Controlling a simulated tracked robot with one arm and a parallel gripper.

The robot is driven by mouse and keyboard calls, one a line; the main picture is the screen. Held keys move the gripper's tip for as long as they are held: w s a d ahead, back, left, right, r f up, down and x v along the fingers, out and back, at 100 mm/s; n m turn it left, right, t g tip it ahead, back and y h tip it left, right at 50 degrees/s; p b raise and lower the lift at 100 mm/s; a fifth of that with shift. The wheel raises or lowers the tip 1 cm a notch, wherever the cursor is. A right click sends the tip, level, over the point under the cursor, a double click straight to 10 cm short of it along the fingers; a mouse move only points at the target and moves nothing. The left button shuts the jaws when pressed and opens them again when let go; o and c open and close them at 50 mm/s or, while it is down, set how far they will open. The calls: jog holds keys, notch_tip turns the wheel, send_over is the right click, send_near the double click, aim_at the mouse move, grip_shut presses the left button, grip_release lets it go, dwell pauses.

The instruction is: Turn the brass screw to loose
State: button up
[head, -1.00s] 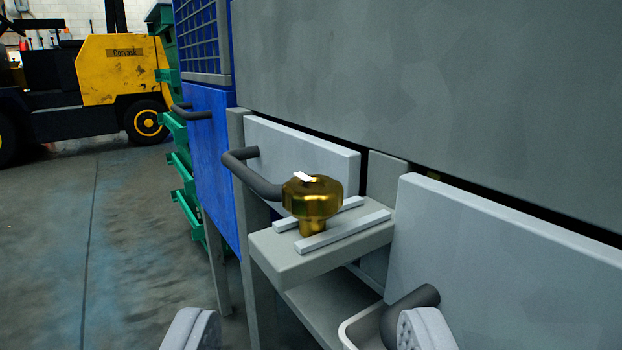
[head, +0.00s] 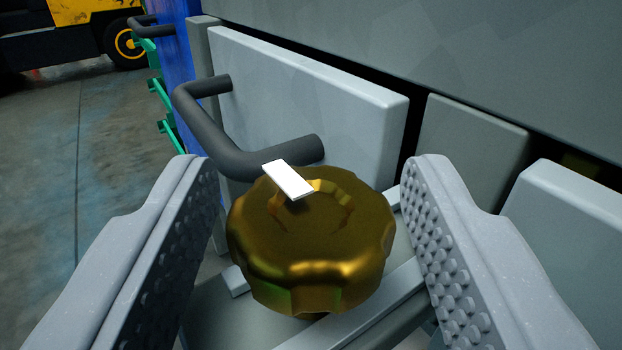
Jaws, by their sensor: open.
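The brass screw (head: 310,245) is a large knob with a scalloped rim. A white marker (head: 288,180) lies on its top and points toward the upper left. The screw stands on a grey bracket (head: 225,315) with light rails beside it. My gripper (head: 308,185) is open, with one studded finger on each side of the screw. A gap shows between each finger and the knob, wider on the left at the fingertip. The lower stem of the screw is hidden under its head.
A dark bent handle (head: 220,140) on a light grey panel (head: 320,100) is close behind the screw. Another light panel (head: 575,225) stands at the right. A blue panel (head: 175,70) and a yellow vehicle (head: 75,12) are farther back. Open floor (head: 50,180) lies at the left.

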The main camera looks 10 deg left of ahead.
jog(key=c, duration=0.9)
jog(key=shift+a+r+m+h+p, duration=0.1)
jog(key=shift+m+h+p, duration=0.25)
jog(key=shift+m+h, duration=0.75)
jog(key=shift+h, duration=0.6)
jog(key=o, duration=0.9)
jog(key=shift+s, duration=0.1)
